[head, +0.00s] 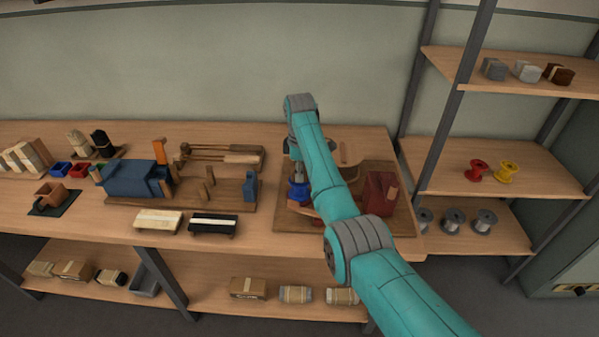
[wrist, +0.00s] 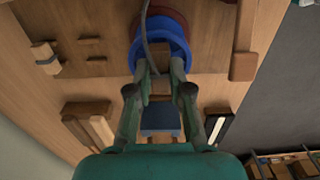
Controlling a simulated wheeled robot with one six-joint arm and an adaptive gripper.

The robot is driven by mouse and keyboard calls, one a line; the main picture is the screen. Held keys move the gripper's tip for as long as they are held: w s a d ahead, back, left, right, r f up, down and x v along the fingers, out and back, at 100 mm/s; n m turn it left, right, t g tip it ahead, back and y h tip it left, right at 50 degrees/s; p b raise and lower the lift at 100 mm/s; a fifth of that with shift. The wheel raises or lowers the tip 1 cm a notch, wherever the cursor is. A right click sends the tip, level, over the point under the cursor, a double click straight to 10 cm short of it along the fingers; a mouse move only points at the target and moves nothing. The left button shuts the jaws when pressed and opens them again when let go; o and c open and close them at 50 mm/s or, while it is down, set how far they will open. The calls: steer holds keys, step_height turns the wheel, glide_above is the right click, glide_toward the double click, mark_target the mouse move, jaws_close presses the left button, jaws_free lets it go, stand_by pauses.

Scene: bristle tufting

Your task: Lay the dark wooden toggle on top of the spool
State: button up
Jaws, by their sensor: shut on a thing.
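My gripper (wrist: 160,76) points at a round blue spool (wrist: 183,48) in the wrist view. Its two fingers are close together with a small brown wooden piece, seemingly the toggle (wrist: 160,86), between them. The fingertips overlap the near rim of the spool; I cannot tell whether the piece touches it. A thin grey strand curves across the spool. In the head view the blue spool (head: 299,190) shows partly beside my arm, on the right-hand board. The arm hides my fingertips and the held piece there.
The right-hand board (head: 290,222) also bears a dark red block (head: 380,193). To its left, another board (head: 222,201) holds a blue fixture (head: 139,179) and wooden pegs. Pale and black brushes (head: 213,224) lie at the front edge. A shelf rack (head: 480,181) with spools stands at right.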

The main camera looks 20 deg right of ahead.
steer(key=o, duration=0.9)
steer(key=shift+c, duration=0.2)
steer(key=shift+r, duration=3.65)
